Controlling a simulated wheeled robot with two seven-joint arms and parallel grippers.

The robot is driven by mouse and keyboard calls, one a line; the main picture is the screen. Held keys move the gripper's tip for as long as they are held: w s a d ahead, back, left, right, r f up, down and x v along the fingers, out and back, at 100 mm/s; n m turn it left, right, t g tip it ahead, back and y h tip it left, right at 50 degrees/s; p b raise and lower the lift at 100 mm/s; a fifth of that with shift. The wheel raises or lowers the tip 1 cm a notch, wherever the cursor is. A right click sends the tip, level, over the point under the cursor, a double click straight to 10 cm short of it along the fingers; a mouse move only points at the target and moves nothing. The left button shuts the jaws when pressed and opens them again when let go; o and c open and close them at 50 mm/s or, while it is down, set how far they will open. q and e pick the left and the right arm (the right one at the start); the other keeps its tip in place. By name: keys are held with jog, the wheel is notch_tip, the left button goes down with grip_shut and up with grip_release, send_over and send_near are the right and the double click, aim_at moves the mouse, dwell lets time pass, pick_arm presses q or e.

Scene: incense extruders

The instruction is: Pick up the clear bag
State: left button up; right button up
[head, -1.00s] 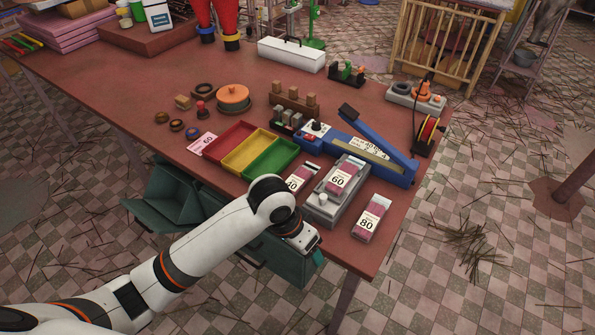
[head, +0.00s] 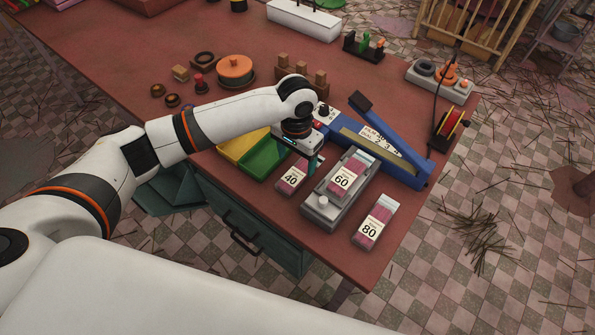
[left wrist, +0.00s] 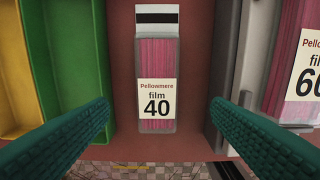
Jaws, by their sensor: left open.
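Three clear bags of pink sticks with printed labels are on the right of the table. The "film 40" bag (head: 292,178) lies next to the green tray and shows whole in the left wrist view (left wrist: 156,60). The "60" bag (head: 345,176) lies on a grey device (head: 318,213). The "80" bag (head: 377,220) lies near the table's right edge. My left gripper (head: 308,164) is open and empty, close by the 40 bag. In the wrist view its teal fingers (left wrist: 160,108) spread to either side of that bag's lower end. My right gripper is out of view.
The green tray (head: 265,157) and yellow tray (head: 232,150) are left of the 40 bag. A blue sealer-like device (head: 385,150) stands behind the bags. Wooden blocks, an orange-lidded pot (head: 235,68) and a white box (head: 303,20) stand farther back.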

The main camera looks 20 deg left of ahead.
aim_at(297, 172)
pick_arm(q)
jog(key=shift+w+f, duration=0.35)
jog(key=shift+f, duration=0.4)
notch_tip(297, 172, down, 4)
jog(key=shift+f+p, duration=0.1)
jog(key=shift+p, duration=0.55)
jog(key=shift+w+f, duration=0.15)
jog(key=shift+f, duration=0.1)
jog(key=c, duration=1.1)
